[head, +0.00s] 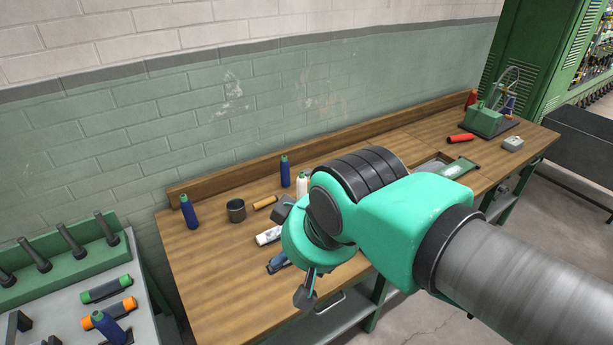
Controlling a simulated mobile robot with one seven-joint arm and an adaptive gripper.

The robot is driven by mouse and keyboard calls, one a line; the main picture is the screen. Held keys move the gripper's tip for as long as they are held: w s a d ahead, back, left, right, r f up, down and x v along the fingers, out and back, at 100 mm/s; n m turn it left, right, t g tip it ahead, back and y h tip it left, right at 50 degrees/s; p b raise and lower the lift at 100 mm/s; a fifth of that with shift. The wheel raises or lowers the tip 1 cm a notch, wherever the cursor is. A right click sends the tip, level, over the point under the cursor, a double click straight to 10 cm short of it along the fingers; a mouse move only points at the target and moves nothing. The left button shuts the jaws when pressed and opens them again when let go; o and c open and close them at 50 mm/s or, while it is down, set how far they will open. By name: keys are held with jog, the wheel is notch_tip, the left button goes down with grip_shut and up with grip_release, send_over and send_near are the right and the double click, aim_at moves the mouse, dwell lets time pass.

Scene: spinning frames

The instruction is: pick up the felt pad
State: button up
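I cannot pick out the felt pad for certain. A small pale grey block (512,144) lies near the right end of the wooden bench (215,285), well away from my gripper. My gripper (306,292) hangs over the front edge of the bench, pointing down. Only part of its dark fingers shows below the green wrist, so its opening is unclear. My arm hides the middle of the bench. A dark blue item (278,263) and a white roll (268,236) lie just left of the wrist, partly covered.
Blue bobbins (189,212), a dark cup (236,211) and a tan cylinder (265,202) stand or lie behind the gripper. A green winding device (484,120) and red bobbin (460,138) are at right. The bench's left front is clear. A bobbin rack (60,250) stands left.

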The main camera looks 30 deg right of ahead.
aim_at(307, 175)
jog(key=w+d+r+m+p, duration=0.25)
jog(key=w+m, duration=0.25)
jog(key=w, duration=0.4)
jog(key=w+d+r+m+p, duration=0.2)
jog(key=w+r+m, duration=0.2)
jog(key=w, duration=0.6)
jog(key=w+d+f+m+p, duration=0.1)
jog(key=w+d+m+p, duration=0.1)
jog(key=w+d+m, duration=0.45)
jog(key=w+d+f+m+p, duration=0.1)
jog(key=w+d+m+p, duration=0.2)
jog(key=w, duration=0.7)
jog(key=w+d+f+m+g+p, duration=0.1)
jog(key=w+d+f+m, duration=0.4)
jog(key=w+d, duration=0.2)
jog(key=w+d+f+m+p, duration=0.2)
jog(key=w+d+f+m, duration=0.3)
jog(key=d, duration=0.3)
jog(key=w+d+f+m+p, duration=0.1)
jog(key=w+d+f+m, duration=0.2)
jog(key=d+f, duration=0.3)
jog(key=w+d+f+m+p, duration=0.1)
jog(key=w+d+f+m, duration=0.2)
jog(key=d+f, duration=0.4)
notch_tip(307, 175, down, 2)
jog(key=shift+w+d+f+m+p, duration=0.15)
jog(key=shift+w+m+p, duration=0.25)
jog(key=shift+m, duration=0.35)
